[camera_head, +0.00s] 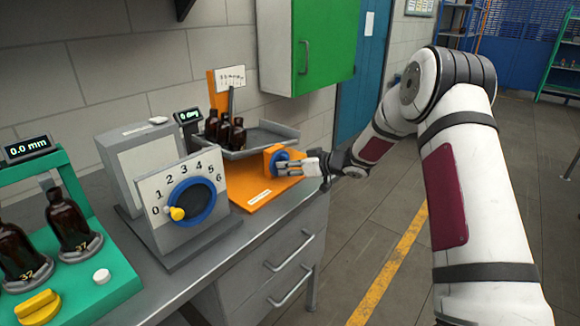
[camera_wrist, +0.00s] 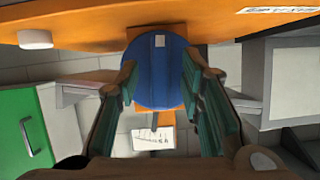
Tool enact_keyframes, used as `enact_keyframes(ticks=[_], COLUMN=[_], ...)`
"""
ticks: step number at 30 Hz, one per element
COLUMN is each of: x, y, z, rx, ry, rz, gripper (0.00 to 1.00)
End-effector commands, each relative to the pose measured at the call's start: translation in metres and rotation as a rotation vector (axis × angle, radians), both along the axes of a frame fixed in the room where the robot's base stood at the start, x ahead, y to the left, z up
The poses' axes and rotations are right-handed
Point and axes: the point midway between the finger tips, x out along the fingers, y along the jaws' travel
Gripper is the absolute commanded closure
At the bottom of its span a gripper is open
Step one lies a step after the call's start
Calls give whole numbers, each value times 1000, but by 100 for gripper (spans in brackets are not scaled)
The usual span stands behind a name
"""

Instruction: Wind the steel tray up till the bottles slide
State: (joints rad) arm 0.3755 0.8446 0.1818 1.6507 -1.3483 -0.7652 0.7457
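The steel tray (camera_head: 268,134) sits behind the orange base plate (camera_head: 262,190) and looks level or nearly so. Several amber bottles (camera_head: 223,132) stand upright at its left end. A blue knob (camera_head: 282,157) is on an orange block at the tray's near right. In the wrist view the blue knob (camera_wrist: 158,75) is straight ahead, between the green finger pads. My gripper (camera_head: 290,167) is at the knob from the right, with its fingers spread (camera_wrist: 159,82). I cannot tell whether the fingertips touch the knob.
A dial box (camera_head: 178,200) with a yellow pointer (camera_head: 177,213) near 0 stands to the left. Further left, a green stand (camera_head: 95,262) holds two amber bottles. A small display (camera_head: 188,116) stands behind the tray's left side. A green wall cabinet (camera_head: 322,45) hangs above.

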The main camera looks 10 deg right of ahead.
Motion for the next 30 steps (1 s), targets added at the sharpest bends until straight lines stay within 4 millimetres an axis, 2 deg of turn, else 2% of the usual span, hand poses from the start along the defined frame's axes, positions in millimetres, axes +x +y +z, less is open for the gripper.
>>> enact_keyframes(ticks=[7,11,24,30], x=[0,-7,-68,-84], y=[-1,-8,-54,-66], z=[2,7,37,45], rx=[0,-1,-1,-1], ry=[-2,-3,-2,-1], rz=[-1,-2,-2,-1], gripper=[65,65,65,65])
